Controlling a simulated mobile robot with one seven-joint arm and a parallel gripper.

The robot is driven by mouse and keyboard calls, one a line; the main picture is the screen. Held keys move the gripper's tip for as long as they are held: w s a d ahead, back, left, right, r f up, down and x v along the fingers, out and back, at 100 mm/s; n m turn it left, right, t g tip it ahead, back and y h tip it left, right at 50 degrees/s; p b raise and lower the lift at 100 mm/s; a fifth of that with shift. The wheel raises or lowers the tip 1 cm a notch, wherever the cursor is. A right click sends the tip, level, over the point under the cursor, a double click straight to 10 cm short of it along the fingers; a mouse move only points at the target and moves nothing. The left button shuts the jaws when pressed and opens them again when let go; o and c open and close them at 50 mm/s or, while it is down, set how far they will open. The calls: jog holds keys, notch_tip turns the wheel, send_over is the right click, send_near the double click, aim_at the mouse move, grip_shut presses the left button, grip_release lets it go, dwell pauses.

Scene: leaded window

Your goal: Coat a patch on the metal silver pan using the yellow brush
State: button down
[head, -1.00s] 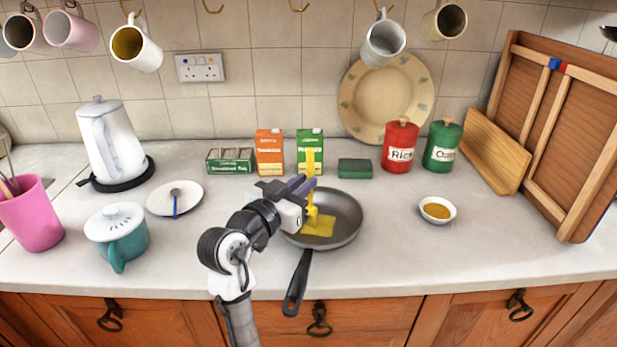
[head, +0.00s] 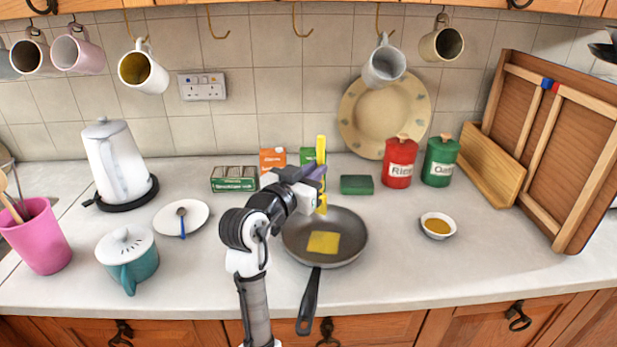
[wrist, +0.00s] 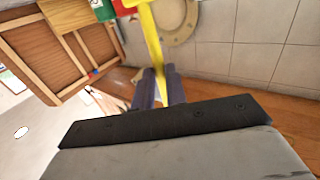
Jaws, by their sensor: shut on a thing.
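The silver pan (head: 346,250) sits on the counter, its dark handle (head: 309,302) pointing to the front. A yellow square patch (head: 323,242) covers part of its inside base. The brush's lower end shows just below the fingers, apart from the patch. In the wrist view the yellow brush (wrist: 148,30) stands between the two dark fingers (wrist: 158,88).
A small white bowl of amber liquid (head: 438,227) stands right of the pan. A teal pot (head: 128,253) and saucer (head: 170,222) stand left. The counter right of the pan is mostly clear.

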aim_at(321, 139)
jog(key=shift+r+p, duration=0.65)
jog(key=shift+r, duration=0.65)
jog(key=shift+d, duration=0.1)
